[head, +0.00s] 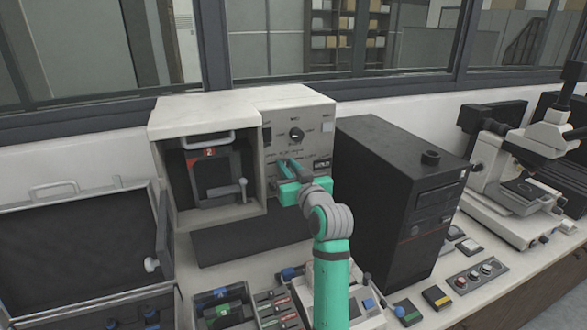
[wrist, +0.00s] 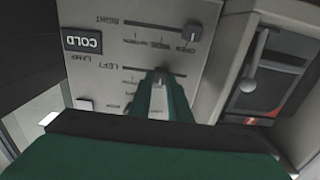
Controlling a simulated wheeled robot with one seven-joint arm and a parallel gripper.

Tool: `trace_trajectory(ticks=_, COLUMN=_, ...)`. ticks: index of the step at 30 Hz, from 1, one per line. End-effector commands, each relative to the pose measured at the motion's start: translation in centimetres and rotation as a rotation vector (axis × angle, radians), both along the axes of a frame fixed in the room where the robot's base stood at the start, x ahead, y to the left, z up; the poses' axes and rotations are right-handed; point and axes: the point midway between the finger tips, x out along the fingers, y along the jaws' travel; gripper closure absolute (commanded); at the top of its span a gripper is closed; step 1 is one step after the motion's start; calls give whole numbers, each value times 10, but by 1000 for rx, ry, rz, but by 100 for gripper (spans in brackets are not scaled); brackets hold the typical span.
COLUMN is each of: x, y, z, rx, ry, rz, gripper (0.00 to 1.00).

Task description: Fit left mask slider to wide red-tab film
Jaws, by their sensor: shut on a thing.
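The left mask slider (wrist: 157,80) is on the press's grey control panel (wrist: 115,45), which shows upside down in the wrist view. My gripper (wrist: 160,88) is shut on its knob; the green fingers hide most of the knob and the nearby scale marks, so I cannot tell which mark it stands at. In the head view my gripper (head: 287,168) is against the panel front. The right mask slider (wrist: 194,31) has its dark knob at the OPEN end of its slot. A film frame with a red tab (head: 204,153) marked 2 is in the press opening.
The white press (head: 205,112) has a lever (head: 242,188) in its opening, left of the panel. A rotary knob (head: 296,134) is above my gripper. A black computer tower (head: 395,195) stands close on the right. An open case (head: 85,240) is at the left.

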Motion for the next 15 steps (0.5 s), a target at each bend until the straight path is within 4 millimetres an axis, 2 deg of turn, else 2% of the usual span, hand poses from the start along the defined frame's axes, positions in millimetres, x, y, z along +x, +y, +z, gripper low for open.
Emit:
trace_trajectory(ticks=3, x=2, y=8, z=0, rx=-1, ry=0, rz=19, gripper=100)
trace_trajectory(ticks=11, x=2, y=8, z=0, rx=-1, ry=0, rz=20, gripper=100)
trace_trajectory(ticks=12, x=2, y=8, z=0, rx=0, ry=0, rz=20, gripper=78)
trace_trajectory(ticks=13, x=2, y=9, z=0, rx=0, ry=0, rz=20, gripper=75)
trace_trajectory(ticks=15, x=2, y=9, z=0, rx=0, ry=0, rz=20, gripper=75)
